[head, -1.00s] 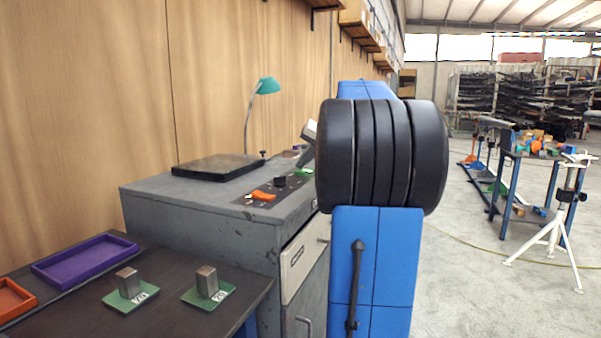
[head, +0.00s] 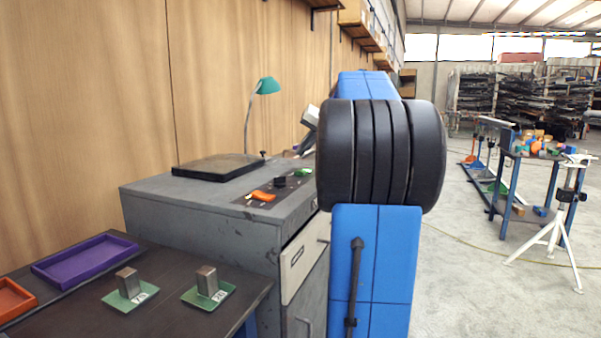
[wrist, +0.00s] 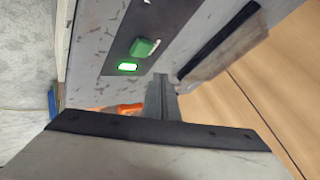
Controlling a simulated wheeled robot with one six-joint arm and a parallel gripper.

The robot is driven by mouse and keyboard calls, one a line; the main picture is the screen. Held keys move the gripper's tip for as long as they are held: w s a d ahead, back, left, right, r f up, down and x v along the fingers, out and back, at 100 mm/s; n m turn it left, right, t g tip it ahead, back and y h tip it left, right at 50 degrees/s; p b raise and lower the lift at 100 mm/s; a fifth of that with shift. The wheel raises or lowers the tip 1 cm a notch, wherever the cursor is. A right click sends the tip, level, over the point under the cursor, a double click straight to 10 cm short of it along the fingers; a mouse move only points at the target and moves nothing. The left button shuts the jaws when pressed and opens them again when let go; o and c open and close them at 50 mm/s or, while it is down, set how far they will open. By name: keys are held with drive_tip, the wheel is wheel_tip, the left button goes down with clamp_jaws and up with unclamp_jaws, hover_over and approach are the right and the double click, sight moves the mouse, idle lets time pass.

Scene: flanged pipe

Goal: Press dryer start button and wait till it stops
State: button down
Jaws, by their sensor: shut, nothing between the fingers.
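The dryer (head: 220,205) is a grey cabinet with a dark control panel on top. The panel carries a green button (head: 304,172), a black knob and an orange handle (head: 263,196). In the wrist view the green button (wrist: 143,47) stands beside a lit green lamp (wrist: 127,68), and the orange handle (wrist: 128,109) shows lower down. My gripper (wrist: 162,80) is shut and empty. Its fingertips appear apart from the green button, below and right of it in the wrist view. In the head view my arm hides the gripper's tips and the panel's right end.
A black plate (head: 218,165) lies on the dryer's top and a teal lamp (head: 268,86) stands behind. A dark table (head: 150,290) at the left holds a purple tray (head: 84,261) and two metal blocks on green plates. A wooden wall borders the left.

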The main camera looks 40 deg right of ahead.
drive_tip(key=shift+r, duration=0.9)
drive_tip(key=shift+s, duration=0.1)
